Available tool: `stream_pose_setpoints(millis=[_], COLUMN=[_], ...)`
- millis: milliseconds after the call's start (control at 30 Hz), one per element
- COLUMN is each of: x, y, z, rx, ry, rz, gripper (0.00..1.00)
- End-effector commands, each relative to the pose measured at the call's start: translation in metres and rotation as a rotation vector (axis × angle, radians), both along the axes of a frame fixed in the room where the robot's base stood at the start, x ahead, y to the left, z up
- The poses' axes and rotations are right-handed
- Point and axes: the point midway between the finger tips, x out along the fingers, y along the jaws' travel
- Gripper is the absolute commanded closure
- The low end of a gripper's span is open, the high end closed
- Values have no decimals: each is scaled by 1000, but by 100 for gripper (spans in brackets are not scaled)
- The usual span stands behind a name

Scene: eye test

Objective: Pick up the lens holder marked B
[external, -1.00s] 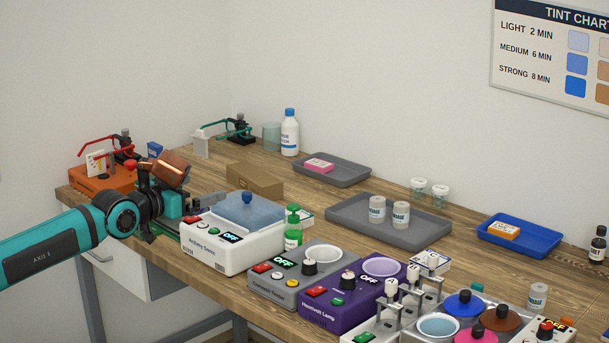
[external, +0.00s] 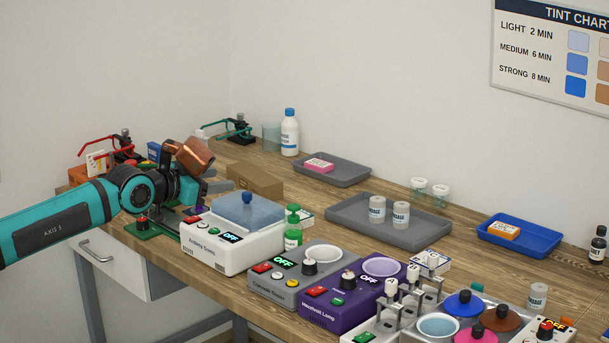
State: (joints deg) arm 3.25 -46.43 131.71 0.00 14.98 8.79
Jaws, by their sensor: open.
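No letter B is readable on anything in the external view. Small metal clips with white tops (external: 391,287) stand at the lower right beside the tint baths; they may be lens holders, but any marks on them are too small to read. My gripper (external: 206,194) is at the left, open, just behind and left of the white Battery Green box (external: 217,246). It is far from the clips. Its fingertips are small and partly hidden among my arm parts, and nothing is visibly held.
A grey box (external: 290,283) and a purple lamp box (external: 347,305) line the front edge. A grey tray (external: 345,222) holds two jars. A brown block (external: 256,178) lies behind my gripper. A blue tray (external: 540,246) is at the right. Bare wood shows between the trays.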

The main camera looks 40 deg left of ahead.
Motion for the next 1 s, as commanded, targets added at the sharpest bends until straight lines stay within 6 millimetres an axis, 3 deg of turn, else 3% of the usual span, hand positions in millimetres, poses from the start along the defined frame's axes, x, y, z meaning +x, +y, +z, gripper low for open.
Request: stream_pose_setpoints(millis=[100,500,1000], x=[29,103,163], y=[-20,-100,-226], z=[13,38,48], rx=[123,560,1079], ry=[95,361,573], rz=[-76,-407,-975], gripper=[52,52,52])
